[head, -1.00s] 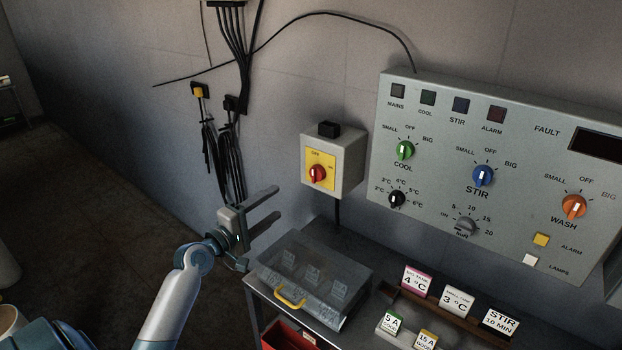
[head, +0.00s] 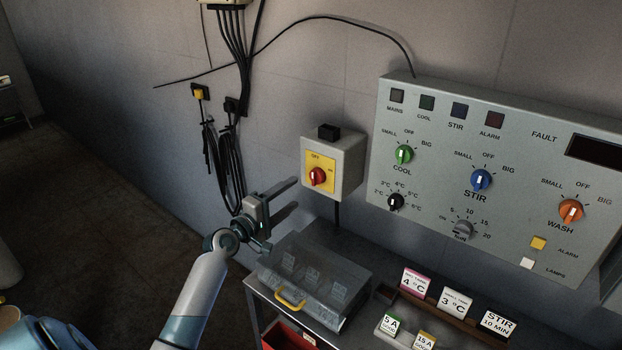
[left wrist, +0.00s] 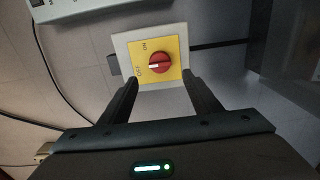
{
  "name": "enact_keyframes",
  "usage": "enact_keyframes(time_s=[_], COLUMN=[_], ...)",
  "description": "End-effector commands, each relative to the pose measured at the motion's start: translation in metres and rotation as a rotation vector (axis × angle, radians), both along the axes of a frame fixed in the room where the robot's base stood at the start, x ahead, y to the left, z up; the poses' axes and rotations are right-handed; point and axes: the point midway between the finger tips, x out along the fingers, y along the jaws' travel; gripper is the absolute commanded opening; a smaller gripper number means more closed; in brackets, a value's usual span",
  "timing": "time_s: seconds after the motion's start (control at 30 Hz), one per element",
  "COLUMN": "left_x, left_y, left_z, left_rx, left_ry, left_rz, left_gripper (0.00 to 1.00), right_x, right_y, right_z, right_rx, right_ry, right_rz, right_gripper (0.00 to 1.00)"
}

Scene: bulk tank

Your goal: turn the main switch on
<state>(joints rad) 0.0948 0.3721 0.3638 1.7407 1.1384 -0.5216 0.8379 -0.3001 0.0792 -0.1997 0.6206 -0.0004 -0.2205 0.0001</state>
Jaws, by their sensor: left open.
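The main switch is a red rotary knob (head: 317,177) on a yellow plate, on the front of a grey box (head: 346,160) on the wall. In the left wrist view the knob (left wrist: 159,63) shows its white mark pointing to the OFF lettering. My left gripper (head: 286,200) is open and empty, to the lower left of the switch box and apart from it. In the left wrist view its two fingers reach toward the plate's lower corners, with the knob beyond and between them. My right gripper is not in view.
A grey control panel (head: 440,150) with several knobs hangs to the right. Below the switch, a clear-lidded box (head: 315,280) with a yellow handle stands on the bench. Label cards (head: 456,302) stand to its right. Black cables (head: 222,165) hang on the wall at left.

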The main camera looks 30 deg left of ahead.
Motion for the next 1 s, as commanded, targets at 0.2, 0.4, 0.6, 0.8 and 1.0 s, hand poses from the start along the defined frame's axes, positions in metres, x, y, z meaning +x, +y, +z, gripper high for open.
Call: enact_keyframes(time_s=[0.2,0.4,0.6,0.8,1.0], left_x=[0.041,0.074,0.094,0.101,0.101], left_y=[-0.004,-0.006,-0.008,-0.008,-0.008], left_z=[0.002,0.002,0.0,0.0,0.0], left_rx=[-0.003,-0.002,-0.001,0.0,0.0], left_ry=[0.0,0.0,0.001,0.001,0.001], left_rz=[-0.001,-0.001,-0.001,0.0,0.0], left_gripper=[0.57,0.57,0.57,0.57,0.57], right_x=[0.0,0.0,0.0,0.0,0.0], right_y=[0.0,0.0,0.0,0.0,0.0], right_z=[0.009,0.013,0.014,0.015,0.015], right_rx=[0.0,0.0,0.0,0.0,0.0], right_ry=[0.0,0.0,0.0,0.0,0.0], right_rz=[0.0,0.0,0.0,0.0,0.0], right_gripper=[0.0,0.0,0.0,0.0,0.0])
